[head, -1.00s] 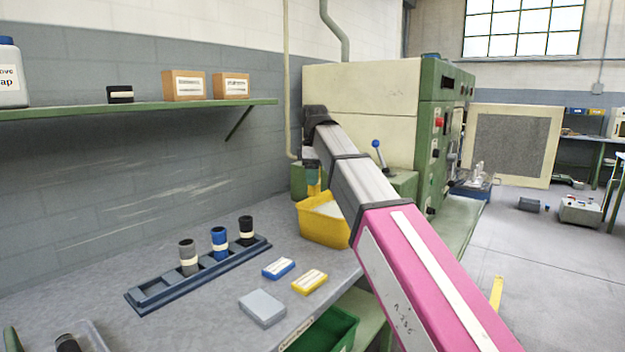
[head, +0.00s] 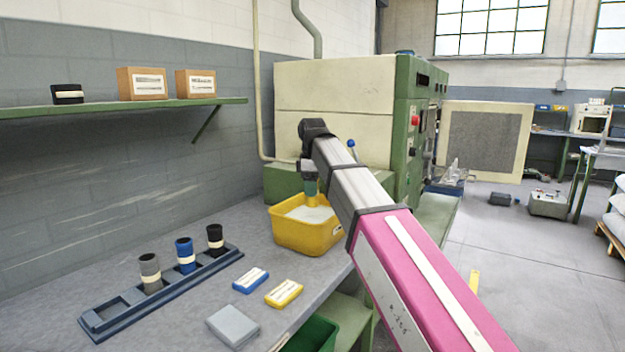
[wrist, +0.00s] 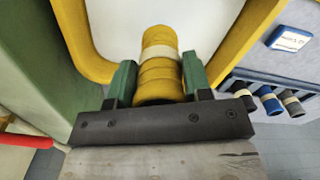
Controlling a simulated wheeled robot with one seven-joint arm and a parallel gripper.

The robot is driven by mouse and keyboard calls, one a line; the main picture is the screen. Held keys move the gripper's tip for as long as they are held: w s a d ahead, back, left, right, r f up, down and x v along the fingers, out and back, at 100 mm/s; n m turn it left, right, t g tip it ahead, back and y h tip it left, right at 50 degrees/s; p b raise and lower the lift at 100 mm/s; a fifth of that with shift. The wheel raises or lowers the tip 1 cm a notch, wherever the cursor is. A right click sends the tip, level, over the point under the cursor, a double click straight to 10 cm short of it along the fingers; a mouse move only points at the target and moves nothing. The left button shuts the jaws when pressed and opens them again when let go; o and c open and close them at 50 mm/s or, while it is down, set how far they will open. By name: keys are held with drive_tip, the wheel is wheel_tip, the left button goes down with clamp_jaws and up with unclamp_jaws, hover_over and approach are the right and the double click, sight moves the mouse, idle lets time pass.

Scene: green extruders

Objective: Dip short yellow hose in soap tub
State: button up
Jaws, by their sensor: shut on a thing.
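A short yellow hose (wrist: 158,75) with a pale band is gripped between the green fingers of my gripper (wrist: 158,82). In the head view, my gripper (head: 310,187) points down over the yellow soap tub (head: 290,236), with its fingers near the height of the back rim. The tub holds white soap (head: 312,215). In the wrist view, the hose's far end is inside the outline of the tub's yellow rim (wrist: 222,50), against the white. I cannot tell whether it touches the soap. In the head view, the hose is barely visible below the fingers.
A blue rack (head: 110,319) holds grey (head: 150,272), blue (head: 185,255) and black (head: 215,240) hoses on the bench left of the tub. Blue (head: 251,280) and yellow (head: 284,293) boxes and a grey block (head: 233,326) lie in front. The green-and-cream machine (head: 335,92) stands behind.

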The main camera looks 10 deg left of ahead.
drive_tip(key=shift+f, duration=3.7)
drive_tip(key=shift+r, duration=0.1)
wheel_tip(320, 180, up, 12)
